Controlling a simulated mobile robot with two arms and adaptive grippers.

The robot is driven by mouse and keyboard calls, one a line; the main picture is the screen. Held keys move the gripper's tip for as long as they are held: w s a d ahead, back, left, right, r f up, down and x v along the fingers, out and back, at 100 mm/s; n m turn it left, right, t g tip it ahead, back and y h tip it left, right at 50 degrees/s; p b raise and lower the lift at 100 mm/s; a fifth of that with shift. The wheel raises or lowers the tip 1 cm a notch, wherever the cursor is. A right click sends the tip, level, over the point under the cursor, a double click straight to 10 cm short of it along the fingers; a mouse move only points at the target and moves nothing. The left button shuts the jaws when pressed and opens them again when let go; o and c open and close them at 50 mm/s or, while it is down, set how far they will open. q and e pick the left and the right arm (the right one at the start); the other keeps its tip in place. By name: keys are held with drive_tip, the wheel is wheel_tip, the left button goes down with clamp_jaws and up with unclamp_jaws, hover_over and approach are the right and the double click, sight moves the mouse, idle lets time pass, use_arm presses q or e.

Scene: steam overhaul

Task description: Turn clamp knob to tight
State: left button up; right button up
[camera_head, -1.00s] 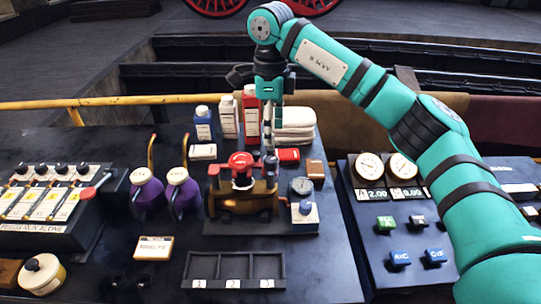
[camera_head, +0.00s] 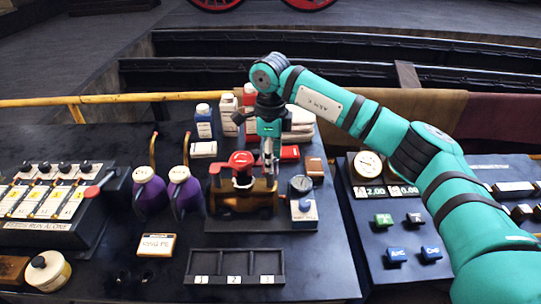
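A brass-coloured clamp fixture (camera_head: 228,200) stands on a dark base in the middle of the bench. A red knob-like part (camera_head: 241,160) sits on its top. A small block with a blue knob (camera_head: 304,205) stands at the base's right; I cannot tell for certain which part is the clamp knob. My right gripper (camera_head: 268,158) points down just right of the red part, at the fixture's back right. Its fingers look close together, but their opening and any contact are unclear. My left gripper is not in view.
Two purple jugs (camera_head: 150,192) stand left of the fixture. Bottles (camera_head: 204,122) and folded cloths (camera_head: 300,118) are behind it. A round gauge (camera_head: 301,184) is close on the right. An empty three-slot tray (camera_head: 235,266) lies in front. A button panel (camera_head: 400,225) is farther right.

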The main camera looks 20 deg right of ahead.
clamp_jaws()
drive_tip(key=shift+m, duration=0.3)
drive_tip(key=m+b, duration=0.2)
drive_tip(key=m, duration=0.1)
drive_tip(key=m+b, duration=0.1)
drive_tip(key=m, duration=0.5)
drive_tip(key=shift+b, duration=0.3)
drive_tip(key=m+b, duration=0.1)
drive_tip(key=m, duration=0.5)
drive_tip(key=shift+b, duration=0.3)
drive_tip(key=m+b, duration=0.1)
drive_tip(key=m, duration=0.5)
drive_tip(key=shift+r, duration=0.1)
